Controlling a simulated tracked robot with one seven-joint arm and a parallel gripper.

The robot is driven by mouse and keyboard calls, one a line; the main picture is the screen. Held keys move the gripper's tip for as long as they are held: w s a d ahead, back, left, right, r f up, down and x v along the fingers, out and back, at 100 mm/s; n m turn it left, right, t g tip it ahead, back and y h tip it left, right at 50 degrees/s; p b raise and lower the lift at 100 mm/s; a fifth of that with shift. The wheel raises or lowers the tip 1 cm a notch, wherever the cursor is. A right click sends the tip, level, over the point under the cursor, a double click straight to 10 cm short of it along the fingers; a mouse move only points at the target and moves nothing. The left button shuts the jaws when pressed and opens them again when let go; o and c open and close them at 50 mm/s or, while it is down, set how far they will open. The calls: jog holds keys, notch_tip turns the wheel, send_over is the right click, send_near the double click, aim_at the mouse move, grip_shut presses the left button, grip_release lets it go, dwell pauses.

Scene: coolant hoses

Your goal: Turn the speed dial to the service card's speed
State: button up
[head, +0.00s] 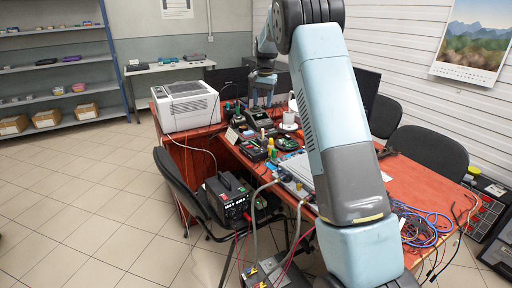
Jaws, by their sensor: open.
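My arm reaches from the lower right up and over to the far part of the red-orange table (425,200). My gripper (262,102) is small in the view, pointing down above a dark device (264,120) among the clutter; its jaws are open. I cannot tell whether it touches anything. The speed dial cannot be made out at this size. My arm hides part of the table's middle.
A white printer (186,106) stands at the table's far left. A black boxed unit (229,199) with leads is beside the table, near a black chair (176,180). Blue cables (422,225) lie at the right end. Chairs stand behind the table; floor at left is clear.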

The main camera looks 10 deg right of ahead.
jog(key=m+g, duration=0.1)
send_over(256, 148)
notch_tip(256, 148, down, 12)
notch_tip(256, 148, down, 14)
jog(key=shift+w+f, duration=0.1)
jog(key=shift+w, duration=0.05)
jog(key=shift+c, duration=0.2)
grip_shut()
dwell(0.3)
